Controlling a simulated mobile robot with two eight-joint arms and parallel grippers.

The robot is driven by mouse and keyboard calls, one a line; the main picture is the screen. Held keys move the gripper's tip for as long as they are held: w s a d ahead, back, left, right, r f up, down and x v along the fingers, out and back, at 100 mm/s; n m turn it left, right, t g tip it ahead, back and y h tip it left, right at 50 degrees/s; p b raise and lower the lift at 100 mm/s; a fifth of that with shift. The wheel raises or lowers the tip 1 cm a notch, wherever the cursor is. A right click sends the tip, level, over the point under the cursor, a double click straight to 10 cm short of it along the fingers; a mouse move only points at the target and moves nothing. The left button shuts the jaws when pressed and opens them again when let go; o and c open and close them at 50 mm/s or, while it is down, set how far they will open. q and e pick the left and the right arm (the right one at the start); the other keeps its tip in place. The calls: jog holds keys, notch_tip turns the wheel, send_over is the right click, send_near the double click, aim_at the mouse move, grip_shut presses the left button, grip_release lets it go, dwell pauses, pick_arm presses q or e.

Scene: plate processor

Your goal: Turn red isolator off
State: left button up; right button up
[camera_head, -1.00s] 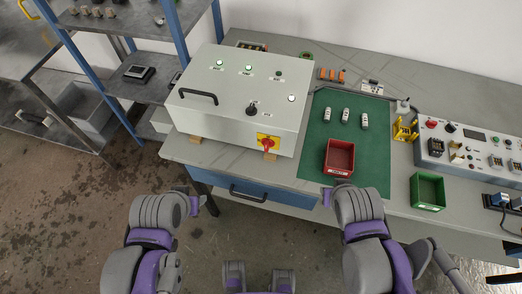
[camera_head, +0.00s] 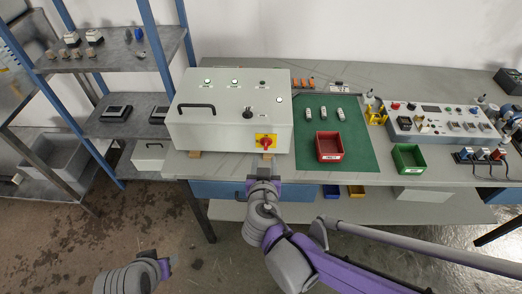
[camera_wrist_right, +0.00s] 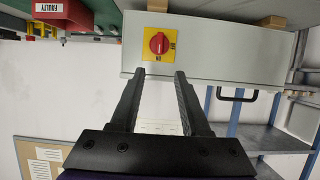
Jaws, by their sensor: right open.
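The red isolator (camera_head: 266,142) is a red rotary knob on a yellow plate, low on the front right of the pale grey control box (camera_head: 205,137). In the right wrist view, which looks upside down, the isolator (camera_wrist_right: 159,43) lies just beyond and between my fingertips. My right gripper (camera_head: 264,180) is below and in front of it, pointing at the box. Its two dark fingers (camera_wrist_right: 160,80) are apart with nothing between them, and they do not appear to touch the knob. My left gripper (camera_head: 166,264) is low at the left, away from the box; its jaw opening is unclear.
A red bin (camera_head: 329,147) and green bin (camera_head: 409,158) stand right of the box, the red one on a green mat (camera_head: 362,158). A blue drawer (camera_head: 218,190) lies under the bench edge. Blue-posted shelves (camera_head: 130,63) stand left. Open floor lies in front.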

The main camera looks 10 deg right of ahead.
aim_at(266, 143)
jog(key=b+x, duration=0.1)
jog(key=x, duration=0.9)
jog(key=shift+w+d+f, duration=0.1)
jog(key=shift+w, duration=0.1)
jog(key=shift+c, duration=0.3)
grip_shut()
